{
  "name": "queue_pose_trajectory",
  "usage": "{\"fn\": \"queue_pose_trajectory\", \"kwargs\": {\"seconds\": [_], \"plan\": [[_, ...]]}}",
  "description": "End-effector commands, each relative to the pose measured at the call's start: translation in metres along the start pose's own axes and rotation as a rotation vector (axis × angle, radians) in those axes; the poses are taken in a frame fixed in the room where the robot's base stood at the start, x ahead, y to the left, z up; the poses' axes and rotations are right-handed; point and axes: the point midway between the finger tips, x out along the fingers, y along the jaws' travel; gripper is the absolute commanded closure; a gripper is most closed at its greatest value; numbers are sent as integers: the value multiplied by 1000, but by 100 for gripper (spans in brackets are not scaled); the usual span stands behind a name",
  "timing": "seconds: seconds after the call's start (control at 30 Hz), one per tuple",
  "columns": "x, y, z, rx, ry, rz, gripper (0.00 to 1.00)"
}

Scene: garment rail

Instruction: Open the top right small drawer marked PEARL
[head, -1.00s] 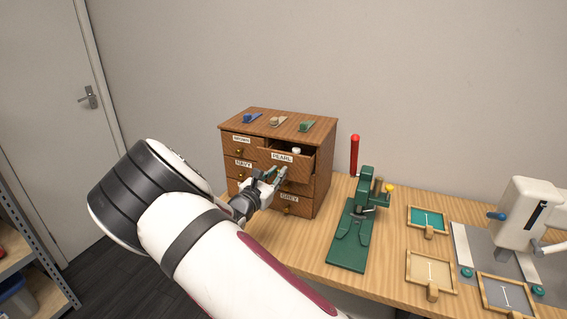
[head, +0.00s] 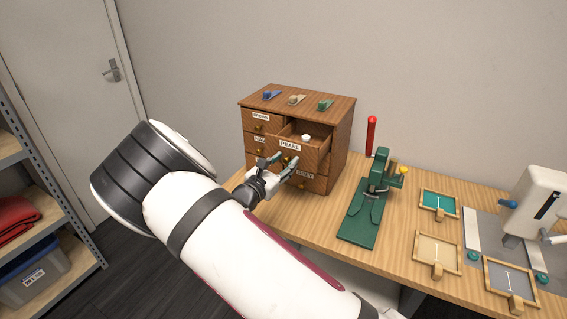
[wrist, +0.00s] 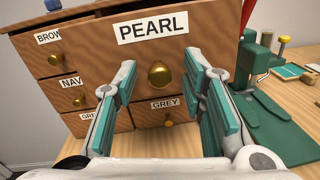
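The wooden cabinet (head: 340,135) stands at the left end of the bench. Its top right drawer marked PEARL (head: 300,150) is pulled out, with its open top and a small white round item (head: 306,138) inside showing. The brass PEARL knob (wrist: 159,74) is centred under the label in the wrist view. My gripper (wrist: 162,76) is open, one teal-padded finger on each side of the knob, with visible gaps on both sides. In the head view my gripper (head: 282,160) is just in front of the drawer and partly covers the knob.
The other drawers, including BROWN (wrist: 50,36), NAVY (wrist: 75,82) and GREY (wrist: 166,104), are closed. Several coloured clips lie on the cabinet top. A green press (head: 372,200) stands close to the right, with small trays (head: 437,253) beyond it.

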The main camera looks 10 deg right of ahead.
Motion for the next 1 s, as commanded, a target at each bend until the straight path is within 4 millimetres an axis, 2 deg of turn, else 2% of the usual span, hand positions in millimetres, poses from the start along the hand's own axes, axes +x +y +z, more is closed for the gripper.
{"fn": "queue_pose_trajectory", "kwargs": {"seconds": [0.13,0.23,0.7,0.83,1.0], "plan": [[-2,1,0,0,1,1,62],[-11,1,0,1,1,2,62],[-98,1,0,-1,2,3,62],[-113,1,0,0,0,2,62],[-120,0,0,0,0,0,62]]}}
